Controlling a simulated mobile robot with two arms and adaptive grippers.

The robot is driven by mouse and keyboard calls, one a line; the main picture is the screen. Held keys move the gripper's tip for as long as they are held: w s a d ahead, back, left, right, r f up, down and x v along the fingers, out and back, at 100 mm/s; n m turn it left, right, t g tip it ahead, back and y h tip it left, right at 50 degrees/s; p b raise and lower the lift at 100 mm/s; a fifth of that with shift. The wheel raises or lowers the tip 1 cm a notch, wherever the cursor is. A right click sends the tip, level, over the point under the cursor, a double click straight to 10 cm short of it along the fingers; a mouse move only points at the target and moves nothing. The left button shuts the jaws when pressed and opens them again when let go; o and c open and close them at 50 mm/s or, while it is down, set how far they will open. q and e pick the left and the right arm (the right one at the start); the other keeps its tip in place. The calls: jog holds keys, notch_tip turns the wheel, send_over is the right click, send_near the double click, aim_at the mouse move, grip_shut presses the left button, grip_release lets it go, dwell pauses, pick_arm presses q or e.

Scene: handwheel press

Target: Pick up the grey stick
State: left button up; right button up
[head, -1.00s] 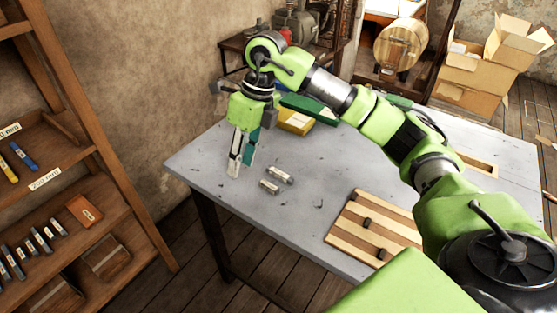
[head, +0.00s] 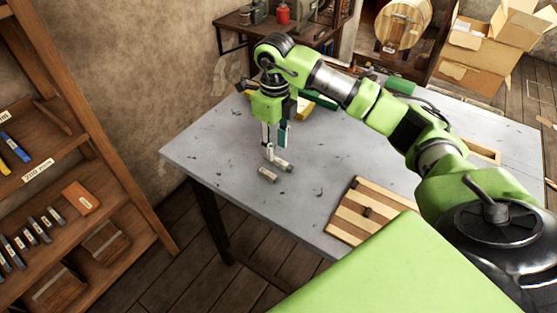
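Two short grey sticks lie on the grey table (head: 215,150). The farther grey stick (head: 284,166) is partly hidden at its left end by my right gripper. The nearer grey stick (head: 268,175) lies just in front of it, apart from it. My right gripper (head: 274,152) points down over the farther stick, with a gap between its two fingers. Its longer-looking finger reaches the stick's left end; I cannot tell whether it touches. My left gripper is not in view.
A striped wooden board (head: 362,213) lies to the right of the sticks. A wooden shelf (head: 110,180) with several grey bars stands at the left. A yellow object (head: 317,104) lies behind the gripper. The table's left part is clear.

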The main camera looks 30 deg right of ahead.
aim_at(278, 160)
jog(key=f, duration=0.1)
jog(key=f+p, duration=0.1)
jog(key=f, duration=0.2)
jog(key=shift+s+d+f+p, duration=0.1)
jog(key=shift+s+d+p, duration=0.15)
jog(key=shift+d+p, duration=0.15)
jog(key=shift+f, duration=0.2)
jog(key=shift+a, duration=0.1)
jog(key=c, duration=0.9)
jog(key=shift+o, duration=0.2)
jog(key=shift+w, duration=0.1)
